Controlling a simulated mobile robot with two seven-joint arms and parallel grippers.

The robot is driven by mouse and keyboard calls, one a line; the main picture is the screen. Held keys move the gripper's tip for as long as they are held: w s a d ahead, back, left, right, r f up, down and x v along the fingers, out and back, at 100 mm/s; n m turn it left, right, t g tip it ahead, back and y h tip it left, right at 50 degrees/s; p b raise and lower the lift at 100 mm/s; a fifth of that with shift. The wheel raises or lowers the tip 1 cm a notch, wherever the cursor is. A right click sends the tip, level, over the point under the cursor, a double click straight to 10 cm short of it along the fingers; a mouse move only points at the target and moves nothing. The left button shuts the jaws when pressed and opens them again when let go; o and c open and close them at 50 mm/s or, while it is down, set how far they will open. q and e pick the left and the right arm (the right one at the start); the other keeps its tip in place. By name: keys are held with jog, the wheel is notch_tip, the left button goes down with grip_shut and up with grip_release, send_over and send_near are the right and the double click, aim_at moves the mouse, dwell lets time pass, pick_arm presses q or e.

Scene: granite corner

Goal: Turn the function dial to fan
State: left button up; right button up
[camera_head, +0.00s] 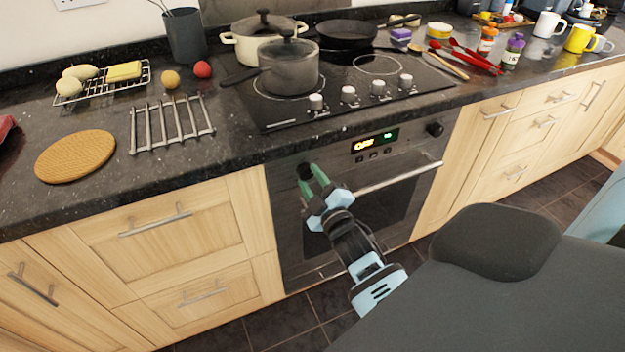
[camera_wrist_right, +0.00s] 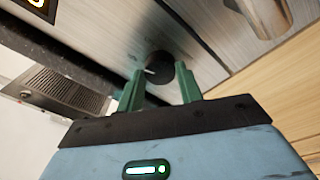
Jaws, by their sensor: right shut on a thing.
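The oven (camera_head: 375,205) is built in under the counter. Its front panel has a lit display (camera_head: 360,145) between two black dials. The left dial (camera_head: 306,171) is between the green fingertips of my right gripper (camera_head: 313,176). The right dial (camera_head: 435,129) is free. In the right wrist view, the held dial (camera_wrist_right: 160,68) shows round and dark with a pale mark, at the tips of the two green fingers (camera_wrist_right: 168,88). My right gripper is shut on this dial. The dial's printed symbols are too small to read. My left gripper is not in view.
The oven door handle (camera_head: 385,180) runs across just below the panel, close to my right gripper. Above is a black hob (camera_head: 410,95) with pots and a pan. A metal rack (camera_head: 172,124) and a round woven mat (camera_head: 75,157) lie on the counter.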

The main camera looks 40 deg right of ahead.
jog(key=m, duration=0.3)
jog(key=shift+h+p, duration=0.3)
jog(key=shift+h, duration=0.1)
jog(key=m, duration=0.3)
jog(key=shift+a+h+p, duration=0.1)
jog(key=shift+h+p, duration=0.2)
jog(key=shift+p, duration=0.1)
jog(key=shift+m+h+p, duration=0.3)
jog(key=shift+m+p, duration=0.3)
jog(key=shift+m, duration=1.6)
jog(key=o, duration=1)
jog(key=shift+s+a+f, duration=0.1)
jog(key=shift+s, duration=0.05)
